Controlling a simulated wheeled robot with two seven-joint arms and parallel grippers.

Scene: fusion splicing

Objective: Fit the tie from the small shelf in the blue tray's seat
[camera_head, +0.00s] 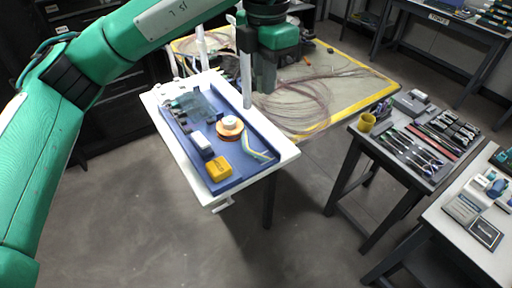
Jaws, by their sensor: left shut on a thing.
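The blue tray (246,172) lies on a white-topped stand in the middle of the view. It holds a greyish device at its far left, a spool, a white-and-blue box, a yellow box and light strands at its right. My left gripper (265,88) points down behind the tray's far right side. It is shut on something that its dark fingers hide. I cannot make out the tie elsewhere, and I cannot pick out the seat or the small shelf. My right gripper is not in view.
The spool (229,127) and yellow box (219,167) stand up from the tray. Behind is a yellow-edged table (340,105) with loose fibres. A tool table with a yellow cup (367,122) stands right, across open floor.

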